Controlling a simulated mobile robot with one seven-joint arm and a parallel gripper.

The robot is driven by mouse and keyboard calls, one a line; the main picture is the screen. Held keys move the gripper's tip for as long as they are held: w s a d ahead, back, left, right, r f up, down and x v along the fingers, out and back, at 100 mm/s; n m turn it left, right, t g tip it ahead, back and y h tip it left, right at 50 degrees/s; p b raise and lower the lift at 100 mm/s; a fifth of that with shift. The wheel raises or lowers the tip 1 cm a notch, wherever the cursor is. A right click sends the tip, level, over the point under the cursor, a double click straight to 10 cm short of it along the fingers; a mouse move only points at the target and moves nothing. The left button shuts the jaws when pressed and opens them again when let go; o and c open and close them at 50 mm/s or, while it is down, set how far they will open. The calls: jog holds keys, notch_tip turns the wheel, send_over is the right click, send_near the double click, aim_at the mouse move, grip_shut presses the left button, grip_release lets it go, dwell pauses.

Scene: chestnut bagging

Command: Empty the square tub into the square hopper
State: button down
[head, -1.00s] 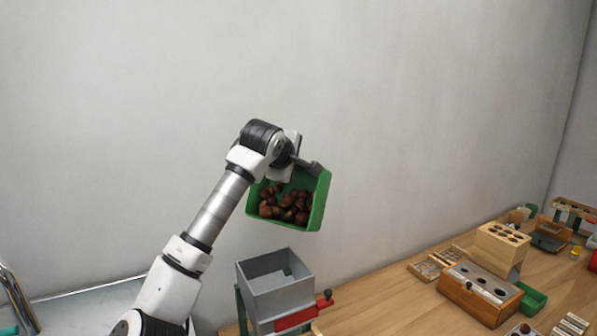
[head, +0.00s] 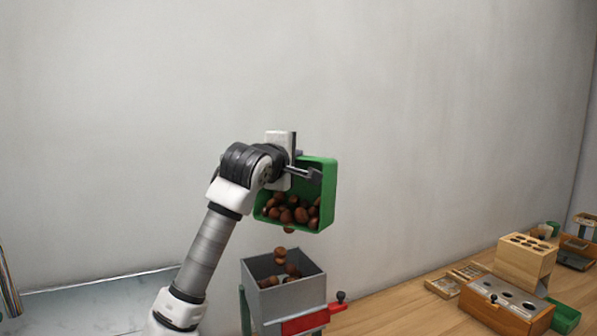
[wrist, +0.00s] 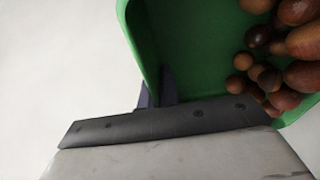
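The green square tub (head: 327,190) hangs tilted in the air above the hopper, its open side facing the camera in the head view. My gripper (head: 314,175) is shut on the tub's wall near its upper edge. Chestnuts (head: 296,211) lie heaped against the tub's lower wall, and some are dropping off its lip. The grey square hopper (head: 297,289) stands upright just below, with a few chestnuts inside and others falling into its mouth. In the wrist view the green tub (wrist: 190,45) fills the upper right with chestnuts (wrist: 290,50) in it; the fingertips are mostly hidden.
The hopper has a red part (head: 305,322) with a dark knob at its front. To the right on the wooden table stand a wooden box with round holes (head: 526,262) and a brown case (head: 497,305). A marble-like surface (head: 90,305) lies at left.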

jog(key=shift+s+a+r+n+t+h+b, duration=0.25)
jog(key=shift+s+a+t+b, duration=0.4)
jog(key=shift+b, duration=0.95)
jog(key=shift+s+a+f+t+h+b, duration=0.15)
jog(key=shift+s+a+t+h+b, duration=0.25)
jog(key=shift+s+t+b, duration=0.85)
jog(key=shift+s+a+r+n+t+h+b, duration=0.2)
jog(key=shift+s+a+b, duration=0.35)
jog(key=shift+b, duration=1.4)
jog(key=shift+f, duration=0.1)
jog(key=shift+d, duration=0.1)
